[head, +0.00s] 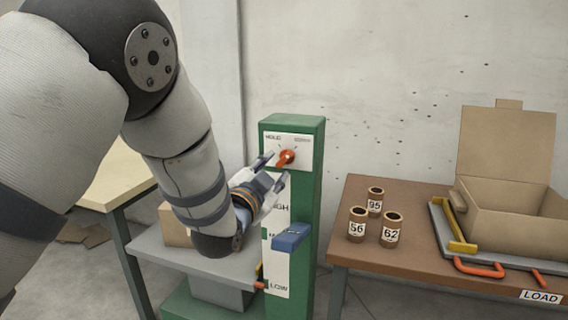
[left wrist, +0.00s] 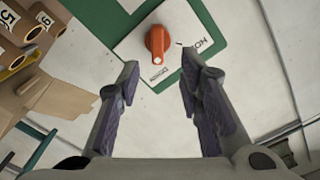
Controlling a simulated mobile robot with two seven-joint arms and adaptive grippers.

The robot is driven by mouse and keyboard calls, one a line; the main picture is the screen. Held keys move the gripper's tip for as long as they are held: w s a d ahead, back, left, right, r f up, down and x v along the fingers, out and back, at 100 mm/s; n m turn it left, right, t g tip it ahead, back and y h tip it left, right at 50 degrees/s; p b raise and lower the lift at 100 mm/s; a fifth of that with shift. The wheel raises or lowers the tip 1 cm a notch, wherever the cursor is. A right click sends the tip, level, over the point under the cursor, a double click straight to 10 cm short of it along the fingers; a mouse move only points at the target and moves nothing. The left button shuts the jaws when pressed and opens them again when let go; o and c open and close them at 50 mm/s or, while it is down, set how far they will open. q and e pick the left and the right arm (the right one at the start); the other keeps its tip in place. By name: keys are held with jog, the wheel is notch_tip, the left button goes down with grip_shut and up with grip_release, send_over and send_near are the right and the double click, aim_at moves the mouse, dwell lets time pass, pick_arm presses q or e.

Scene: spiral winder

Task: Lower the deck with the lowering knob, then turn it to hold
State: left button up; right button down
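The orange-red lowering knob (head: 287,157) sits on a white label plate at the top of the green column (head: 306,125). It also shows in the left wrist view (left wrist: 158,43), just beyond the fingertips. My left gripper (head: 272,168) is open, its two fingers pointing at the knob. In the left wrist view the gripper (left wrist: 158,85) has an empty gap between its fingers and the knob lies ahead of it. The grey deck (head: 205,262) is at the column's lower part, near the LOW mark (head: 278,286), partly hidden by my arm. My right gripper is not in view.
A blue block (head: 291,237) juts from the column front below my gripper. On the right, a brown table (head: 350,205) holds several numbered tubes (head: 375,200) and an open cardboard box (head: 510,205) on a grey tray with yellow and red handles. A pale table stands at left.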

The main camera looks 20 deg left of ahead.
aim_at(284, 159)
pick_arm(q)
jog(key=w, duration=0.4)
jog(key=w+b, duration=0.1)
jog(key=w, duration=0.1)
jog(key=shift+w+d+f, duration=0.15)
jog(key=shift+w+f, duration=0.15)
jog(key=shift+w, duration=0.05)
jog(key=shift+w+r, duration=0.15)
jog(key=shift+w, duration=0.1)
jog(key=shift+c, duration=0.5)
grip_shut()
